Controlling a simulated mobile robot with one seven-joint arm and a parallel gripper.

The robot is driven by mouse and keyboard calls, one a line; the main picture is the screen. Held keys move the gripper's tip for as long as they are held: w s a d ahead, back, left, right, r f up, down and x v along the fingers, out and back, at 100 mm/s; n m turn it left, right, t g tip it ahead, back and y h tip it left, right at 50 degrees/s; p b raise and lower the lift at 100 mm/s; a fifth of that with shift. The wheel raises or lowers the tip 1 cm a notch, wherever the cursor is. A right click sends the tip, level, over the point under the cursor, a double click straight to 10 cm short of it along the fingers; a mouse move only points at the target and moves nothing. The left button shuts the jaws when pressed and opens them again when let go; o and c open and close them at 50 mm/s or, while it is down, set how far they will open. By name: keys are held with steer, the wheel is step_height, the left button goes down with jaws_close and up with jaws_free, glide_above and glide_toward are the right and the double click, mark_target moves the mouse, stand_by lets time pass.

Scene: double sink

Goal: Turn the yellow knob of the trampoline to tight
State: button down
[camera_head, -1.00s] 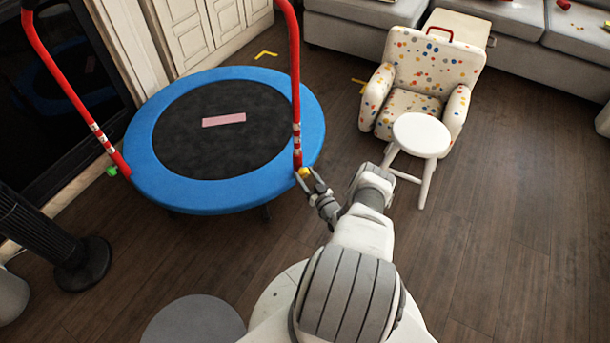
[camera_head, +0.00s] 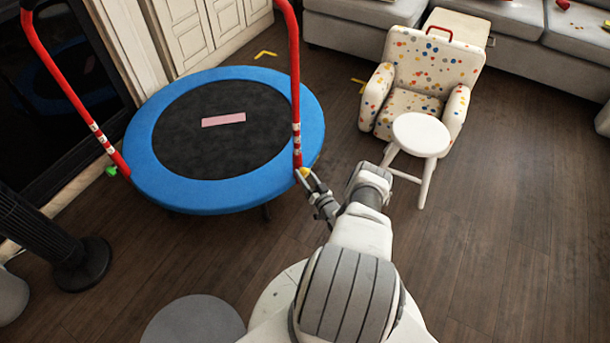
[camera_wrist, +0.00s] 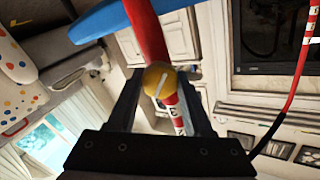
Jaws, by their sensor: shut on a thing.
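The trampoline (camera_head: 170,190) has a blue rim, a black mat and a red handlebar (camera_head: 296,90). Its yellow knob (camera_head: 304,172) sits low on the right red post, near the rim. My gripper (camera_head: 309,177) is at the knob, with its fingers on both sides of it. In the wrist view the knob (camera_wrist: 158,80) shows as a yellow ball with a pale line across it, between the two dark fingers (camera_wrist: 160,92). My gripper is shut on the knob. Red and white bands on the post show behind it. Any tight marking is not readable.
A green knob (camera_head: 111,171) is on the left post. A white stool (camera_head: 421,134) and a spotted armchair (camera_head: 425,75) stand right of my arm. A black tower fan (camera_head: 40,235) stands at the left. The wooden floor at lower right is clear.

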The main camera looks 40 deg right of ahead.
steer(key=m, duration=0.5)
steer(key=shift+m, duration=0.3)
steer(key=m, duration=0.4)
steer(key=shift+w+m, duration=0.1)
steer(key=shift+m, duration=0.2)
steer(key=shift+c, duration=1.5)
jaws_free()
steer(key=shift+s, duration=0.2)
